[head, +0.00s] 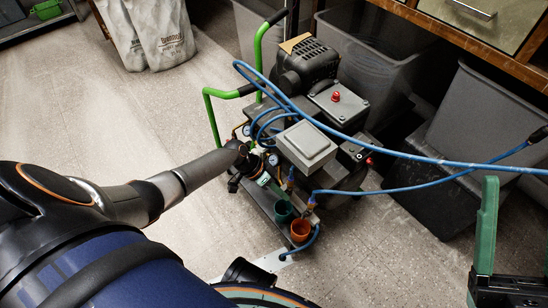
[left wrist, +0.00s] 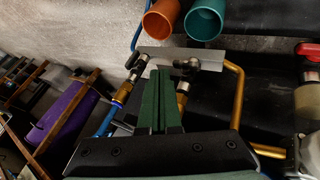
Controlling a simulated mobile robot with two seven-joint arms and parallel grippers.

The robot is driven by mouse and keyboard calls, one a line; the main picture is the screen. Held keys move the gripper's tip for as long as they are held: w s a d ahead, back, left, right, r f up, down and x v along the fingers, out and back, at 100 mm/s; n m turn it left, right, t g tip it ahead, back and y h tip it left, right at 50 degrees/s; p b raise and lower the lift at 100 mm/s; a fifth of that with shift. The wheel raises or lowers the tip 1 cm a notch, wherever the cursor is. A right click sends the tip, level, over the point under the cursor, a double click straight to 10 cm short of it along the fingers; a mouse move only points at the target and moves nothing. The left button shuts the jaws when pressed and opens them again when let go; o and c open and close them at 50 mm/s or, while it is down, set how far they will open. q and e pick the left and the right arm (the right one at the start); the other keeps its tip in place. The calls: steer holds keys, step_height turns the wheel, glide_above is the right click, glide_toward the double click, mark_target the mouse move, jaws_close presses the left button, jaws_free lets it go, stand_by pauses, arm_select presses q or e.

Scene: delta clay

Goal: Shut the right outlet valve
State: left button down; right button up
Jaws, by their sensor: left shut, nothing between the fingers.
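Two outlet valves sit on the front of a small compressor. In the head view, the right outlet valve (head: 311,203) is by the orange cup and blue hose, and the left outlet valve (head: 290,181) is by the teal cup. The left wrist view reverses them: the right valve (left wrist: 136,63) with its dark lever is at left, the other valve (left wrist: 186,68) at right. My left gripper (left wrist: 160,73) is shut and empty, its fingertips between the valves; contact is unclear. In the head view it is at the compressor's front (head: 268,183). My right gripper (head: 516,235) is apart and open, partly cut off.
The orange cup (head: 300,230) and teal cup (head: 283,211) are close below the valves. A blue hose (head: 410,155) crosses above the compressor to the right. Green handles (head: 213,115) rise at its left. Grey bins (head: 470,125) stand behind; open floor lies left.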

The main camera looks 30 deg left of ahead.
mark_target(303, 216)
arm_select(q)
steer(key=shift+s+d+f+b, duration=0.15)
steer(key=shift+d+f, duration=0.2)
steer(key=shift+d, duration=0.55)
steer(key=shift+s+d+f+b, duration=0.15)
steer(key=shift+d+f, duration=0.15)
steer(key=shift+d, duration=0.55)
steer(key=shift+s+d+f, duration=0.15)
steer(key=shift+d+f, duration=0.2)
steer(key=shift+d, duration=0.55)
arm_select(e)
steer(key=shift+w+a+f, duration=0.1)
steer(key=shift+f, duration=0.7)
arm_select(q)
steer(key=shift+r+y+p, duration=0.15)
steer(key=shift+y+p, duration=0.35)
steer(key=shift+p, duration=0.2)
arm_select(e)
steer(key=shift+r, duration=0.75)
arm_select(q)
steer(key=shift+d, duration=0.1)
arm_select(e)
steer(key=shift+r, duration=0.1)
